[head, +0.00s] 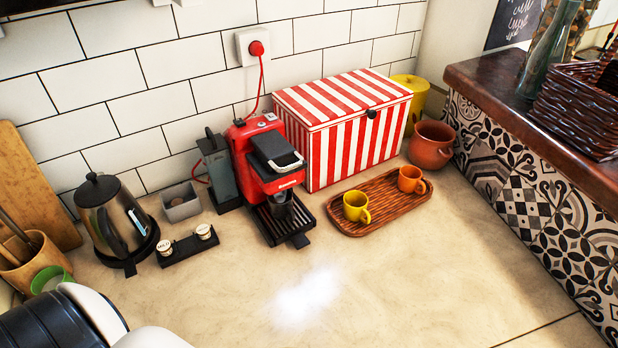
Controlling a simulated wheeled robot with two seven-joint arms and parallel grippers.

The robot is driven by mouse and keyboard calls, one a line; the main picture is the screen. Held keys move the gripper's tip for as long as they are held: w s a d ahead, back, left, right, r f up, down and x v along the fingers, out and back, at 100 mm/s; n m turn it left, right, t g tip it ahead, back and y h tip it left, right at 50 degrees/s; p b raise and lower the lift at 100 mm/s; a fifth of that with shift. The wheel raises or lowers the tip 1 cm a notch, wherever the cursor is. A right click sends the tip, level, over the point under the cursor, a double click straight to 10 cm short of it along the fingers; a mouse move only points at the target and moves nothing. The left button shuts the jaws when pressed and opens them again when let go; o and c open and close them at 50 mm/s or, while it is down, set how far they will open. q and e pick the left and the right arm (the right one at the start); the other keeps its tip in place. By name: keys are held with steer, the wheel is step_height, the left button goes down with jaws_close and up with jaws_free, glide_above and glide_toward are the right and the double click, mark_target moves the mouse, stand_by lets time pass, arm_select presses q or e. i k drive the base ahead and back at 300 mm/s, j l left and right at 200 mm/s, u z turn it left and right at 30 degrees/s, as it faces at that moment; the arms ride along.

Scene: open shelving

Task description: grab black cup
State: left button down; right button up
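A small dark cup (281,205) stands on the slatted drip tray of the red coffee machine (262,160), under its spout. Its upper part is close beneath the machine's head, and it is dark against the dark tray, so its details are hard to tell. Neither of my grippers shows in the head view. Only white and black links of my arm show at the bottom left corner, well away from the cup.
A wooden tray (372,226) with a yellow cup (356,207) and an orange cup (410,179) lies to the right. A striped box (345,130) stands behind. A kettle (113,220) and a small black holder (186,245) are left. The front counter (400,300) is clear.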

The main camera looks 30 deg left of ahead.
mark_target(280, 205)
steer(key=k+l, duration=0.15)
steer(key=k, duration=0.35)
steer(key=k+l+z, duration=0.1)
steer(key=k, duration=0.35)
